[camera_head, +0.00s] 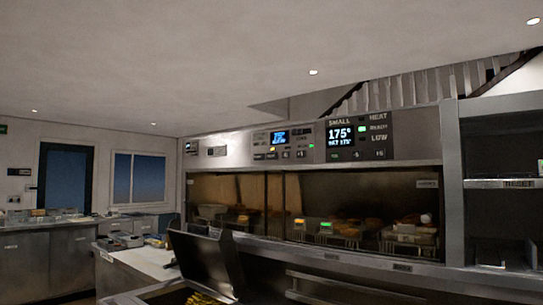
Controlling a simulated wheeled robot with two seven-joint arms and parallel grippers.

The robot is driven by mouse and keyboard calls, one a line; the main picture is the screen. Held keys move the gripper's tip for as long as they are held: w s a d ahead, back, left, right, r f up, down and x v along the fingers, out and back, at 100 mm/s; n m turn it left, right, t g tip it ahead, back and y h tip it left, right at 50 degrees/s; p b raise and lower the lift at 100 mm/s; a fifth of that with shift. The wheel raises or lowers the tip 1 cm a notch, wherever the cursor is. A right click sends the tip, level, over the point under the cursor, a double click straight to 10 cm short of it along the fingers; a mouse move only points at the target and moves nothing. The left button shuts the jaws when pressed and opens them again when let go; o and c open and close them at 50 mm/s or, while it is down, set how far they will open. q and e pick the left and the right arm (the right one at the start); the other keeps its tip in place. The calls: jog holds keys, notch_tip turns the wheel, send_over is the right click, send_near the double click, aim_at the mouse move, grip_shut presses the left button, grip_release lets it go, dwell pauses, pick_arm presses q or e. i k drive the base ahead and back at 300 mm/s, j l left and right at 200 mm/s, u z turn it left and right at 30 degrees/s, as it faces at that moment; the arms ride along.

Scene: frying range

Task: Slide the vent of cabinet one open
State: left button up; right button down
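A long heated holding cabinet (232,151) with a steel top runs from the middle to the right of the head view. Its dark glass front (345,200) shows food and small lit tags inside. A display panel (340,136) on it reads 175°, and a smaller blue display (280,138) is to its left. I cannot tell which part is cabinet one, and I cannot make out a vent for certain. Neither of my grippers is in view.
A tilted dark panel (205,262) stands in front of the cabinet's lower left, with yellow items (200,298) below it. A steel shelf unit (451,190) stands at the right. A white-topped counter (140,263) and a far counter (45,258) are at the left.

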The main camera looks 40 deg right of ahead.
aim_at(294, 131)
jog(key=z, duration=1.3)
